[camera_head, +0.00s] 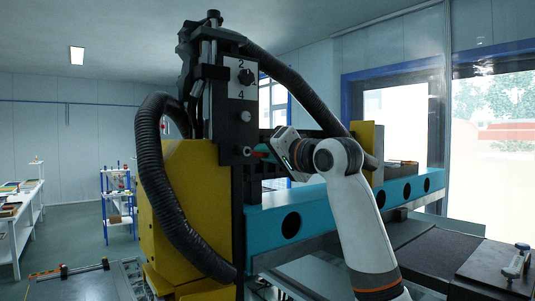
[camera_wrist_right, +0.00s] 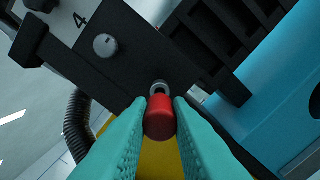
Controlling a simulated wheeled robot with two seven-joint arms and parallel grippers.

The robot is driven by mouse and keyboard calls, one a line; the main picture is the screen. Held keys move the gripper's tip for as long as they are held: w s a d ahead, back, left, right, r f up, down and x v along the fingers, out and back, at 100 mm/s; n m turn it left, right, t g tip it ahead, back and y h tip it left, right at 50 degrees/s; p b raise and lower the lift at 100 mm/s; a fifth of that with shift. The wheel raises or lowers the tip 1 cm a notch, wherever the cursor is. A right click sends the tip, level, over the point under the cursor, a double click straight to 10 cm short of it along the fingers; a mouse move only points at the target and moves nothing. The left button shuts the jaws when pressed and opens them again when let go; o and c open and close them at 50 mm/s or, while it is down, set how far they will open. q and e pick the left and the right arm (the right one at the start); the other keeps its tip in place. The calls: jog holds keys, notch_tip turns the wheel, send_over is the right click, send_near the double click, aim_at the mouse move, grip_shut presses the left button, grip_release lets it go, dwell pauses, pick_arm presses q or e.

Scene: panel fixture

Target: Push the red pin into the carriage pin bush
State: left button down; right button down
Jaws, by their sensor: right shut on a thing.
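My right gripper (camera_head: 268,150) reaches in from the right in the head view, beside the black carriage (camera_head: 238,112). In the right wrist view its two teal fingers (camera_wrist_right: 160,108) are shut on the red pin (camera_wrist_right: 160,120), one on each side. The red pin also shows as a small red spot in the head view (camera_head: 260,154). The pin points at the carriage pin bush (camera_wrist_right: 159,87), a grey metal ring on the black plate. The pin's far end lies at the bush; I cannot tell whether its tip is inside. My left gripper is not in view.
A teal beam (camera_head: 330,212) with round holes runs right below my arm. A yellow housing (camera_head: 190,200) and a thick black hose (camera_head: 160,190) stand left of the carriage.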

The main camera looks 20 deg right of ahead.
jog(key=shift+x, duration=1.9)
jog(key=c, duration=1.5)
grip_release()
jog(key=shift+o, duration=1.3)
jog(key=shift+w, duration=0.15)
